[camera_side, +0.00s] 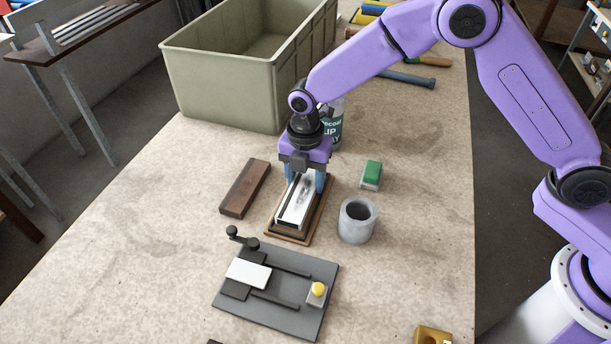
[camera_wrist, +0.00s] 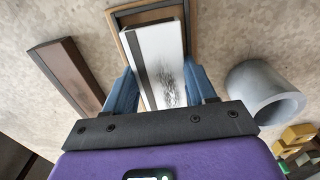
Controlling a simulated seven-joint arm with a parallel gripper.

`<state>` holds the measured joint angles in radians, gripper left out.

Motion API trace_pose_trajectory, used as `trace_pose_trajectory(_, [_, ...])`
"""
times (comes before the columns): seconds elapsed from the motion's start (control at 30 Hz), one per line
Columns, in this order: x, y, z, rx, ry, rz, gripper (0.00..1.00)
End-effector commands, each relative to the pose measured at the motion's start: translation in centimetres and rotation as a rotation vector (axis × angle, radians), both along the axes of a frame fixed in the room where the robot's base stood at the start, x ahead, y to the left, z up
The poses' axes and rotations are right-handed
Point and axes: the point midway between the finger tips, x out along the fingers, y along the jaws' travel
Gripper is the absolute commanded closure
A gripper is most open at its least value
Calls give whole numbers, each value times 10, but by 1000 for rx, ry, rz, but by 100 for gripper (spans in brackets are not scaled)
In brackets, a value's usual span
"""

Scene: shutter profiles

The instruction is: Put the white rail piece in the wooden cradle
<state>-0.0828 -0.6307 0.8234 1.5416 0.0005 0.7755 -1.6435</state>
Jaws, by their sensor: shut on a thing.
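The white rail piece (camera_side: 296,202) has a dark strip along one side. It lies lengthwise over the wooden cradle (camera_side: 272,233), a brown-rimmed tray on the bench. I cannot tell whether it rests on the cradle's floor or is held just above it. My gripper (camera_side: 304,182) is shut on the rail piece, one blue finger on each side, near its far end. In the wrist view the rail piece (camera_wrist: 158,50) sits between the fingers (camera_wrist: 166,92), with the cradle's rim (camera_wrist: 115,20) showing past its end and sides. The rail's far end is partly hidden by my gripper.
A dark brown block (camera_side: 245,188) lies left of the cradle. A grey hollow cylinder (camera_side: 357,220) and a green-topped block (camera_side: 371,175) stand to the right. A grey fixture plate (camera_side: 300,265) with a yellow button lies in front. A large green bin (camera_side: 225,85) and a spray can (camera_side: 333,125) stand behind.

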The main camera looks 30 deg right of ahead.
Motion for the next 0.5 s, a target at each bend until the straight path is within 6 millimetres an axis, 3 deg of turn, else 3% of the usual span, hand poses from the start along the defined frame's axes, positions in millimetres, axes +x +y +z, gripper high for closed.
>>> trace_pose_trajectory(0.5, [0,0,-13,-1,1,0,81])
